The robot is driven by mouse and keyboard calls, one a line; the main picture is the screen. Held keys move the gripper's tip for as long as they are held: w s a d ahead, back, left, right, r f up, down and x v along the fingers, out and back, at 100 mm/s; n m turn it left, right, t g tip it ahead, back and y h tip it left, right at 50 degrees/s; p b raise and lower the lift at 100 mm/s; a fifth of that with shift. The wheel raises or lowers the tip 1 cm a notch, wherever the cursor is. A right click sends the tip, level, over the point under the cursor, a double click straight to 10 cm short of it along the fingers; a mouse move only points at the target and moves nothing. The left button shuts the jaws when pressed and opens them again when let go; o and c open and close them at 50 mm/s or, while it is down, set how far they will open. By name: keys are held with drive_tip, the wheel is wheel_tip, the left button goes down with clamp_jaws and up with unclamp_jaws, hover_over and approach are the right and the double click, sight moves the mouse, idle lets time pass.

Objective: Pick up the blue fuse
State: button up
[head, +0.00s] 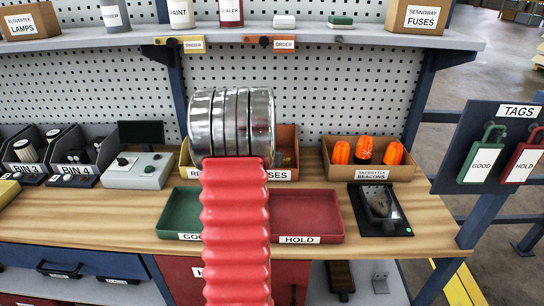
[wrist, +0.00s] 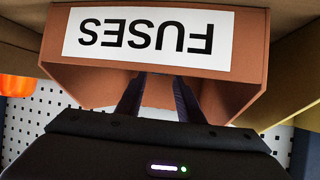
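No blue fuse is visible in either view. A brown-orange bin labelled FUSES (head: 286,148) stands at the back of the bench, largely hidden behind my arm in the head view. It fills the upper wrist view (wrist: 240,85), with its label upside down. My gripper (wrist: 158,90) shows as two dark fingers, apart, reaching over the bin's edge. Their tips are hidden behind the labelled wall, so I cannot see what lies between them. The gripper is hidden in the head view.
A green tray (head: 180,213) and a red HOLD tray (head: 306,238) sit on the bench before the bin. A beacons box (head: 372,172) is right of it, a grey control box (head: 137,172) left. A shelf (head: 300,34) with boxes runs above. A TAGS board (head: 470,150) stands far right.

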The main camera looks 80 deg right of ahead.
drive_tip(key=shift+d, duration=0.1)
drive_tip(key=x, duration=0.5)
drive_tip(key=shift+f, duration=0.45)
drive_tip(key=shift+c, duration=0.3)
drive_tip(key=shift+d+r, duration=0.1)
drive_tip(key=shift+r, duration=0.25)
drive_tip(key=c, duration=0.7)
